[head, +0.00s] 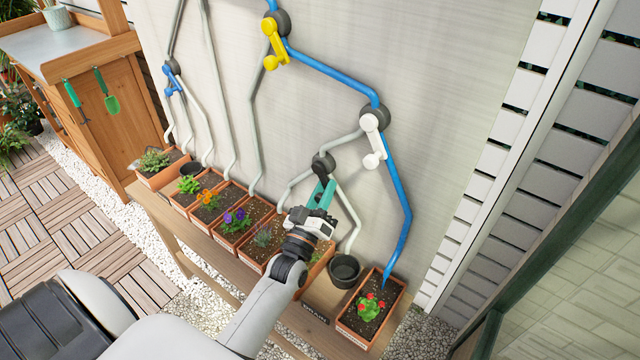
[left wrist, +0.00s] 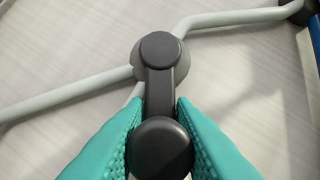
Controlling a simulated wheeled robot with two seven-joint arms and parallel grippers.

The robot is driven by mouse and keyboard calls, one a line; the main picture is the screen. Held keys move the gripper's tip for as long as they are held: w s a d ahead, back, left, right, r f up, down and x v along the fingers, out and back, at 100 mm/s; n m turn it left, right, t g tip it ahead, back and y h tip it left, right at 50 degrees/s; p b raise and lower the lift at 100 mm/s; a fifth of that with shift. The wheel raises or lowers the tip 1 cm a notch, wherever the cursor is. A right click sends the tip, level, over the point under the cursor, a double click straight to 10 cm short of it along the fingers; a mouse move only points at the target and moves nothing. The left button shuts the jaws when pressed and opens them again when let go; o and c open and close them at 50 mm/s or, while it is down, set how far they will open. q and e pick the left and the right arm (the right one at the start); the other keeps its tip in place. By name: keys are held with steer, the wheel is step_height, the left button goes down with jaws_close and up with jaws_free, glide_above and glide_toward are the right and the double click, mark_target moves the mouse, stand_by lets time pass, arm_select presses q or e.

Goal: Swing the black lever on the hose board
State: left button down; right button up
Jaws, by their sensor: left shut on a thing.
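The black lever (left wrist: 160,92) is on the pale hose board (head: 330,60). In the left wrist view its pivot end is up and its round knob end (left wrist: 160,148) is nearest me, between the teal fingers. In the head view the lever (head: 324,170) shows at its dark pivot, where grey hoses meet; its lower part is mostly hidden by my gripper. My left gripper (head: 319,195) is shut on the lever's knob end, with a finger on each side. My right gripper is not in view.
A white lever (head: 373,140), a yellow lever (head: 275,43) and a blue lever (head: 172,82) sit elsewhere on the board. Potted plants stand along a wooden bench below, with a red-flowered planter (head: 346,329) at the right end and a dark pot (head: 345,268) beside it.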

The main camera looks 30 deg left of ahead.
arm_select(q)
steer(key=shift+d+r+n+g+y+p, duration=0.2)
steer(key=shift+n+p, duration=0.15)
steer(key=shift+n, duration=0.2)
steer(key=shift+d+r+n+g+y+p, duration=0.1)
steer(key=shift+n+y+p, duration=0.15)
steer(key=shift+n, duration=0.3)
steer(key=shift+f, duration=0.1)
steer(key=c, duration=1.2)
jaws_free()
steer(key=shift+c, duration=0.2)
steer(key=shift+s, duration=0.1)
steer(key=b+v, duration=0.2)
steer(key=v, duration=1)
